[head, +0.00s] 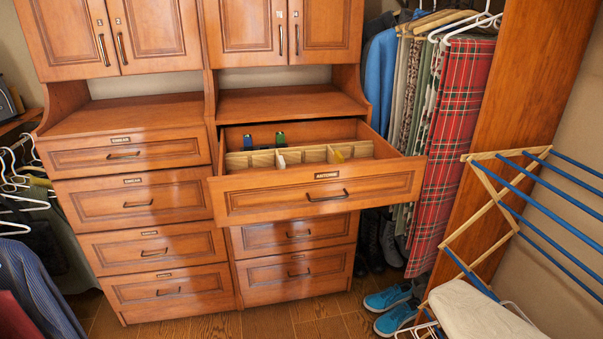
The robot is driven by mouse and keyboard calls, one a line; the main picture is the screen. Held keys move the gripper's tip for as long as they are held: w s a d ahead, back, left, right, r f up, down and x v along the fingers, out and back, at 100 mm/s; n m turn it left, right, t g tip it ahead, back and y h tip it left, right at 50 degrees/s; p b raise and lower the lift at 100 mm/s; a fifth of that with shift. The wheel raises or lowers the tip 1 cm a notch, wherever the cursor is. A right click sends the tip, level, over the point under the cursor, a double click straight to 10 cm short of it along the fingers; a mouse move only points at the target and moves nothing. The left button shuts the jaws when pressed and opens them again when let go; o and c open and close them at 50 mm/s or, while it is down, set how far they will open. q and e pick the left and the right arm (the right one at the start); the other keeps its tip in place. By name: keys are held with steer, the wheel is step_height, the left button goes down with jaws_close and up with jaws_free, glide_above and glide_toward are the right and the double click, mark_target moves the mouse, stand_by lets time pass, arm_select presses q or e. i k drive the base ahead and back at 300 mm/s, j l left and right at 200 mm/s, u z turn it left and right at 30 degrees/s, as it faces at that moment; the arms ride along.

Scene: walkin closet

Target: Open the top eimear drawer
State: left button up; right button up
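The top drawer of the left cabinet (75,158) is shut, with a dark handle (124,155) and a small label (120,141) that seems to read "EIMEAR". The drawer below it (95,205) is also shut and has a similar label. The top drawer of the right cabinet (260,204) is pulled out. Its label (328,175) seems to read "ANTOINE", though it is small. Neither of my grippers is in view.
The open drawer juts out and holds a wooden divider (290,155) and small items. Hanging clothes (460,110) and a drying rack (520,195) stand at right. Blue shoes (392,310) lie on the floor. Dark clothes (40,290) hang at lower left. Floor before the left cabinet looks clear.

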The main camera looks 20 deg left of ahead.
mark_target(122, 153)
steer(key=u, duration=1.75)
